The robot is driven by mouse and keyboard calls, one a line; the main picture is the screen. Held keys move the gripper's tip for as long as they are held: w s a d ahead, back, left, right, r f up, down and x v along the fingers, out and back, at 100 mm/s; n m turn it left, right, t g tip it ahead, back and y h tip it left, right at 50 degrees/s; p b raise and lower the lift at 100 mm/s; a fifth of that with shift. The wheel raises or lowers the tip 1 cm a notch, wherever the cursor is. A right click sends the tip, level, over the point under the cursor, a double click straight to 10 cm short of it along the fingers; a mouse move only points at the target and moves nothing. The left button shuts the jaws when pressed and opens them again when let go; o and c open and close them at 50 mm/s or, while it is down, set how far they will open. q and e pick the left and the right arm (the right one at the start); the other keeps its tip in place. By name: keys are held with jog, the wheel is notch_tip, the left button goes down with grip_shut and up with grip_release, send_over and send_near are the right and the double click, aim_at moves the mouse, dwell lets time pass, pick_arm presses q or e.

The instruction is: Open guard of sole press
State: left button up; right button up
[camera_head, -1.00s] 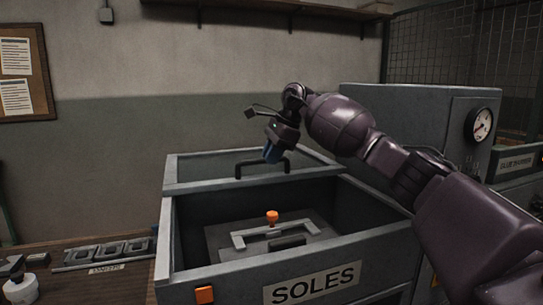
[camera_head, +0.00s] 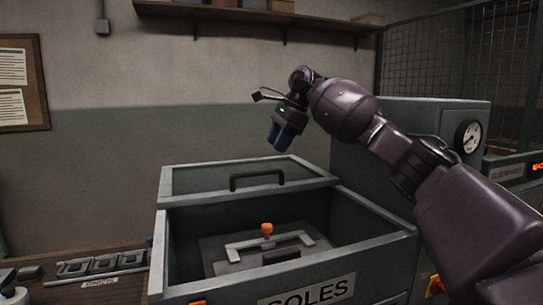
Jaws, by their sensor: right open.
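The sole press is a grey box (camera_head: 385,250) with a "SOLES" label on its front. Its guard (camera_head: 200,182), a grey framed panel with a black bar handle (camera_head: 257,180), stands raised at the back of the box. The box's inside is exposed, showing a plate with a light grey bracket and an orange knob (camera_head: 267,229). My right gripper (camera_head: 279,141) is open and empty, above and slightly right of the handle, apart from it. My left gripper is not in view.
A workbench at the left holds metal stencil-like pieces (camera_head: 90,266). A grey cabinet with a round gauge (camera_head: 468,137) stands behind my right arm. A shelf (camera_head: 250,14) runs along the wall above. The space left of my right gripper is clear.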

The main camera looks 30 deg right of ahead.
jog(key=shift+v, duration=1.45)
jog(key=shift+f, duration=0.15)
